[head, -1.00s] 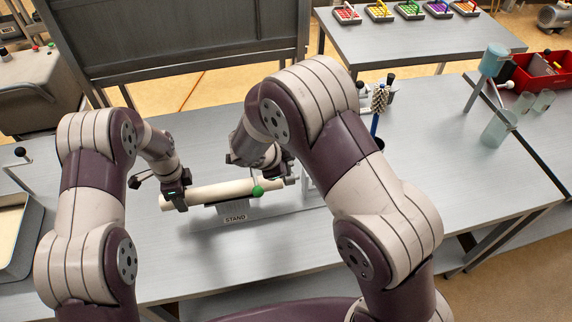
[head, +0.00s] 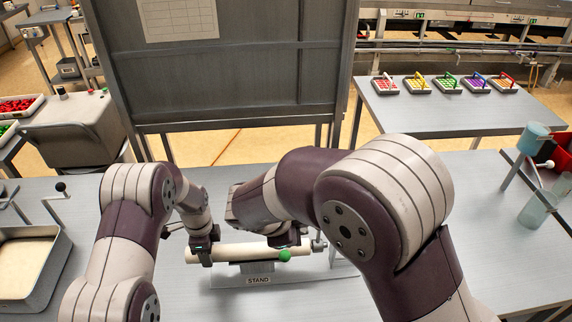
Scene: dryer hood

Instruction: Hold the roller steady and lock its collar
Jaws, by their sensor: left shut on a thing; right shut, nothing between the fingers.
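The roller (head: 233,251) is a cream cylinder lying level on the grey stand (head: 236,277), which carries a STAND label. A green knob (head: 285,256) shows in front of the roller's right part. Grey metal hardware (head: 319,246) sits at the roller's right end; I cannot tell which part of it is the collar. My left gripper (head: 203,256) is shut on the roller near its left end. My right gripper (head: 287,240) is shut and empty just above and behind the roller's right part, close to the green knob. My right forearm hides part of that end.
A dark upright panel (head: 225,75) stands behind the bench (head: 180,300). A metal tray (head: 62,262) is at the left. A blue-topped holder (head: 532,140) with a clear cup (head: 535,210) stands at the right. A rear table (head: 400,112) holds several coloured trays.

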